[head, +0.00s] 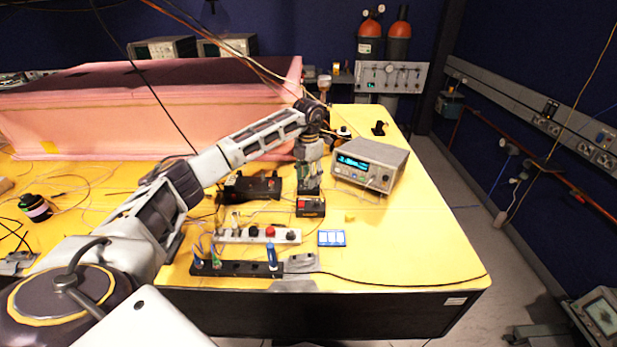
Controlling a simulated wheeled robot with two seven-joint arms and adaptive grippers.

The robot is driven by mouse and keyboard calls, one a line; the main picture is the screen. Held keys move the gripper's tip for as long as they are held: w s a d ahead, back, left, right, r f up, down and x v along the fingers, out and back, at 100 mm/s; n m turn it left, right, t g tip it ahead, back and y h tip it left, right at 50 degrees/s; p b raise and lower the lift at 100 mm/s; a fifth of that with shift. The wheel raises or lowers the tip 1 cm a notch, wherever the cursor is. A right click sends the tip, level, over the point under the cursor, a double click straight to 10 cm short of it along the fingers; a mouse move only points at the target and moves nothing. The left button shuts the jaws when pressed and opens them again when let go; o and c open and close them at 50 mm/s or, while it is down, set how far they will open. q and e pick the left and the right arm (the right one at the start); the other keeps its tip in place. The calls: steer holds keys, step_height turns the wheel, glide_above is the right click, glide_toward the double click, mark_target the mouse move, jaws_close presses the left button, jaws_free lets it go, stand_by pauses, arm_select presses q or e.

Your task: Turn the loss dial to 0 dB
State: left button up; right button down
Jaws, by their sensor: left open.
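My left arm reaches in from the left over the yellow table, and its gripper (309,188) points down near the middle of the table. The gripper is open. Right below its fingertips is a small black box (311,208) with a reddish mark on its front; I cannot tell whether the fingers touch it. A dial on that box, if there is one, is hidden by the gripper or too small to make out. No loss scale or dB marking can be read. My right gripper is not in view.
A bench instrument (370,164) with a lit display stands just right of the gripper. A grey panel with knobs (258,235), a black power strip (238,268) and a blue-white item (332,238) lie in front. Pink foam (150,110) stands behind left. The table's right side is clear.

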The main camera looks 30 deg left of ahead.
arm_select(q)
step_height(320, 180, up, 12)
steer(key=shift+f, duration=0.2)
arm_select(e)
steer(key=shift+w+a, duration=0.1)
stand_by(0.3)
arm_select(q)
steer(key=shift+r, duration=0.15)
arm_select(e)
steer(key=shift+r, duration=0.15)
stand_by(0.3)
arm_select(q)
step_height(320, 180, up, 10)
steer(key=p, duration=0.9)
steer(key=shift+f+p, duration=0.25)
steer(key=shift+p, duration=0.1)
arm_select(e)
steer(key=s+a+r, duration=0.2)
steer(key=a+r, duration=0.3)
steer(key=r, duration=0.4)
steer(key=shift+y, duration=0.3)
